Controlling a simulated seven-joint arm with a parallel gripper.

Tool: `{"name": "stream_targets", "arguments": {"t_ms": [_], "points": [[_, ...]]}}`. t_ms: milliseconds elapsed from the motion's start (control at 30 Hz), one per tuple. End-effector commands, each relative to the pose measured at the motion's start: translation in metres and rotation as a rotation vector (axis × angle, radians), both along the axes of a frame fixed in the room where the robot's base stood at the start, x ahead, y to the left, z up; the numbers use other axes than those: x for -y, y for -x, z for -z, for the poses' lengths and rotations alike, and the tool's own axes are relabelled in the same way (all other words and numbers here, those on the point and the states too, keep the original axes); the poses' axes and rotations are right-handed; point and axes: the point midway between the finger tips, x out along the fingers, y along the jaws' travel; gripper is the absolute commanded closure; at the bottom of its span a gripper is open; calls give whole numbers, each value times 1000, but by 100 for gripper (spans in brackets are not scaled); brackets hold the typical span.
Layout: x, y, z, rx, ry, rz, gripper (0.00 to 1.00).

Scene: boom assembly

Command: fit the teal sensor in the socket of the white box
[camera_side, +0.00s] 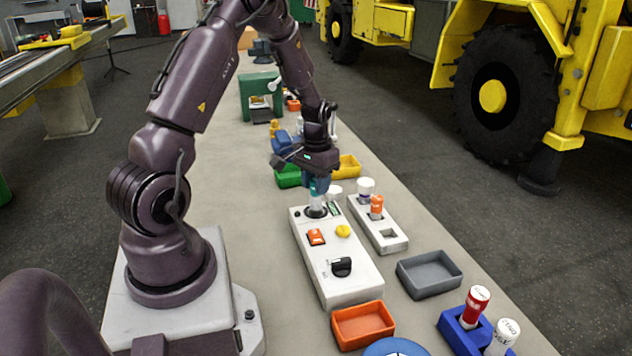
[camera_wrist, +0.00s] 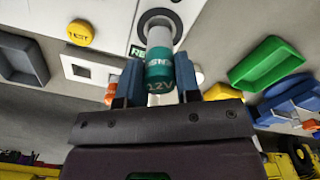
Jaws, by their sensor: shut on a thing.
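The teal sensor (camera_wrist: 159,68) has a white lower body and teal top with white lettering. My gripper (camera_wrist: 158,80) is shut on its teal part, with one blue finger on each side. The white box (camera_side: 338,262) lies on the table with an orange switch, a yellow button and a black knob on top. The sensor's white end is at the dark round socket (camera_wrist: 160,22) at the box's far end. In the side view the sensor (camera_side: 317,188) stands roughly upright over the socket, below my gripper (camera_side: 316,181). How deep it sits in the socket cannot be told.
A white rack (camera_side: 392,240) with an orange-topped and a purple-banded cylinder stands right of the box. A grey tray (camera_side: 430,273), an orange tray (camera_side: 362,324) and a blue holder (camera_side: 462,336) lie nearer. Green and yellow trays (camera_side: 347,167) lie behind.

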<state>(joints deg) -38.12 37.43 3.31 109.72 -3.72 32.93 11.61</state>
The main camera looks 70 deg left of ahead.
Motion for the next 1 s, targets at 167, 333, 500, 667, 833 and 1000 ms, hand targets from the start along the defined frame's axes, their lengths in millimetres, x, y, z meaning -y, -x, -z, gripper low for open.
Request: {"name": "stream_targets", "arguments": {"t_ms": [167,333,500,667,833,1000], "points": [[0,0,3,0,0,0,92],[0,0,3,1,-1,0,92],[0,0,3,0,0,0,92],[0,0,6,0,0,0,92],[0,0,8,1,-1,0,92],[0,0,8,1,-1,0,92]]}}
